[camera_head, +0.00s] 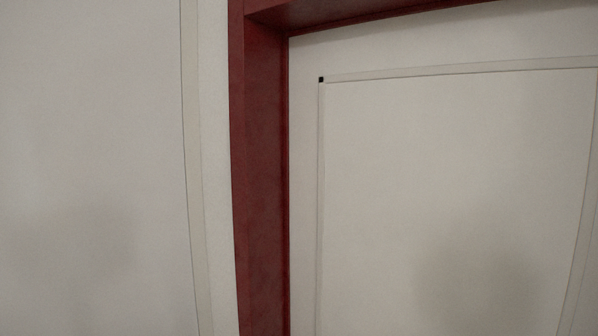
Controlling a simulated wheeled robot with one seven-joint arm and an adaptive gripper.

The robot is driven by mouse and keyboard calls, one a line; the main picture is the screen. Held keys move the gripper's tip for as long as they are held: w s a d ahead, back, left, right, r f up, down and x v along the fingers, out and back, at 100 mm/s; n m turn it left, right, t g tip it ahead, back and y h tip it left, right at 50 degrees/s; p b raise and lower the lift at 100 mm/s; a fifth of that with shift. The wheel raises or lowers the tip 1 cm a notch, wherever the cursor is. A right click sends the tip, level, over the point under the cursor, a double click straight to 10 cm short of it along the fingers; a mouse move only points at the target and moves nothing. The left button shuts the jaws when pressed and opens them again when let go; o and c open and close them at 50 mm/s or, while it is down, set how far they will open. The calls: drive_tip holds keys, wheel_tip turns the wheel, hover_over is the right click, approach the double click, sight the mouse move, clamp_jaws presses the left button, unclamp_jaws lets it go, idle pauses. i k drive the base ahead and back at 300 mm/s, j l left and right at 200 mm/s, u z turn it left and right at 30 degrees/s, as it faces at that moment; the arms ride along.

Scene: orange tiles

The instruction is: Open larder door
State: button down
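A white panelled door (450,180) fills the right of the head view, set back inside a dark red frame (263,180). It looks shut in the frame, with no gap seen along its left or top edge. A thin raised border runs around its inner panel, with a small black spot at that border's upper left corner. No handle shows. A second pale panelled surface (90,150) fills the left side. I cannot tell which of the two is the larder door. My gripper is not in view.
The red frame's upright and top beam stand out in front of the right-hand door. The pale surface's bevelled edge (212,180) meets the frame's left side. Soft shadows lie low on both pale surfaces. The floor and free room are out of view.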

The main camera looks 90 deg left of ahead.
sight(95, 241)
drive_tip(key=u, duration=3.95)
